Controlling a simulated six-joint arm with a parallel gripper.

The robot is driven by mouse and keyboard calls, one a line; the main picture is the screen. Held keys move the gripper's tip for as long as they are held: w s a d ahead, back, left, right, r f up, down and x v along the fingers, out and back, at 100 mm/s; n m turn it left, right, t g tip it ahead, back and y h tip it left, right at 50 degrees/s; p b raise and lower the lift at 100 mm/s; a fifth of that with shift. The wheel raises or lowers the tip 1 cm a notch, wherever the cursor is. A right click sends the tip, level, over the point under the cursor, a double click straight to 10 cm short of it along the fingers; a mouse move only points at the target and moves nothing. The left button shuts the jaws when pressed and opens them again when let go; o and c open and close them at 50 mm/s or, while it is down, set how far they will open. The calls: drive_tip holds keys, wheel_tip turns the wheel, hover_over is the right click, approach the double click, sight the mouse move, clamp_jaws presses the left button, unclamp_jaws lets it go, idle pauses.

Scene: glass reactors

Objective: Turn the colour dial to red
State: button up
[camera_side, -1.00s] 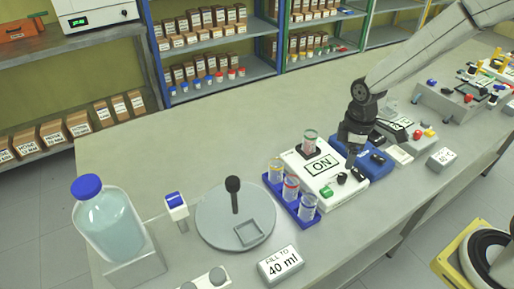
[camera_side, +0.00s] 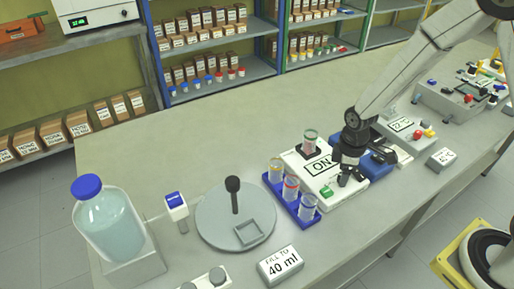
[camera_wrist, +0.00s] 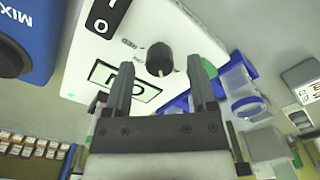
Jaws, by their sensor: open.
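The white device (camera_side: 300,160) carries an "ON" display and stands in the middle of the bench. In the wrist view its panel (camera_wrist: 95,58) shows a round black dial (camera_wrist: 159,57) with a light pointer mark, beside the display (camera_wrist: 125,80). My gripper (camera_wrist: 160,64) is open, and its two fingers appear on either side of the dial; I cannot tell whether they touch it. In the side view my gripper (camera_side: 347,179) is over the front right part of the device and hides the dial there.
A blue rack (camera_side: 274,199) with several vials stands along the device's left edge. A blue box (camera_side: 378,163) is close on its right; it also shows in the wrist view (camera_wrist: 35,40). A vial (camera_side: 310,143) stands at the device's back. A round plate (camera_side: 210,215) lies further left.

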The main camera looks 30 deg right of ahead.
drive_tip(key=shift+f, duration=0.55)
clamp_jaws()
